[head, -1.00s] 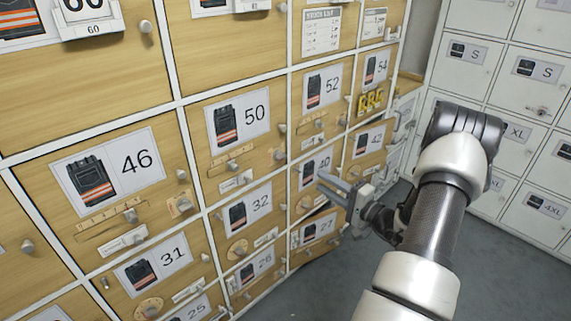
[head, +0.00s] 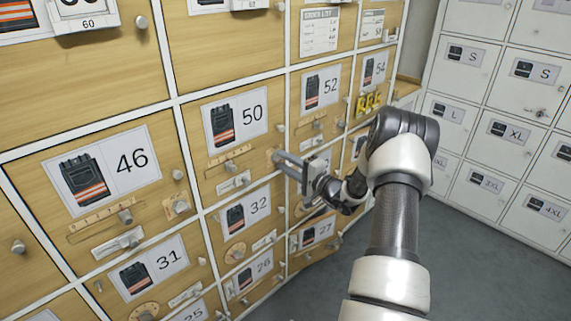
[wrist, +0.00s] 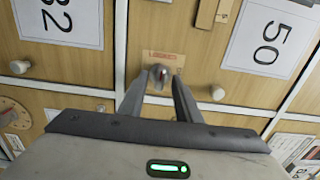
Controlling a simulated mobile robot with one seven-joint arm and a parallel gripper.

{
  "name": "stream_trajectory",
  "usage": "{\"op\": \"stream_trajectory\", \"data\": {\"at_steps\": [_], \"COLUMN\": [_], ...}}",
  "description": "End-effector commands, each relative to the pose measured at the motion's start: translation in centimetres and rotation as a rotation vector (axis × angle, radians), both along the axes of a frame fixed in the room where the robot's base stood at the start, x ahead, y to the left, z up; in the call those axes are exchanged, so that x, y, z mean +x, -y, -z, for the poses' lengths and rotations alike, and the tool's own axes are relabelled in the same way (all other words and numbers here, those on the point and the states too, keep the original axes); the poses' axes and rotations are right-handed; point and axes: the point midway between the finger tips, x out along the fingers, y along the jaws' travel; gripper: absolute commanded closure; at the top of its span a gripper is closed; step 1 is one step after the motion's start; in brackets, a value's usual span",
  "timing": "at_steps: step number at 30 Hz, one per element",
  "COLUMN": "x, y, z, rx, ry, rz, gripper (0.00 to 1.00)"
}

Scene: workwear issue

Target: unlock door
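The light wood locker door 50 (head: 236,119) carries a number card with a picture of a dark vest with orange stripes. Its card also shows in the wrist view (wrist: 268,38). In the wrist view a small grey metal lock knob (wrist: 158,73) sits on a pale plate with red markings, at the corner of door 50. My gripper (head: 280,162) is at this corner in the head view. In the wrist view my gripper (wrist: 159,78) is open, its two fingers on either side of the knob with gaps showing. Whether the tips reach past the knob is unclear.
Door 32 (head: 246,213) lies below door 50, and door 46 (head: 105,172) to its left, both with knobs and latch fittings. A door near 27 (head: 317,255) stands ajar. White lockers (head: 500,130) stand at right. Grey floor (head: 470,270) is clear.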

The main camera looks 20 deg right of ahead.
Motion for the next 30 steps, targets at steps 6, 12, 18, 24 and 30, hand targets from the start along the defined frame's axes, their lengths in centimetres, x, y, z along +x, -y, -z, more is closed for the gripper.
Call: {"op": "stream_trajectory", "data": {"at_steps": [6, 12, 18, 24, 30], "x": [0.08, 0.06, 0.04, 0.03, 0.00], "y": [-0.03, -0.01, 0.00, 0.01, 0.09], "z": [0.00, 0.00, 0.00, 0.01, 0.02], "rx": [0.000, 0.000, 0.002, 0.037, 0.138], "ry": [0.000, 0.000, -0.001, -0.013, -0.049], "rz": [0.000, 0.000, 0.000, 0.000, 0.001], "gripper": [0.70, 0.97, 1.00, 1.00, 1.00]}}
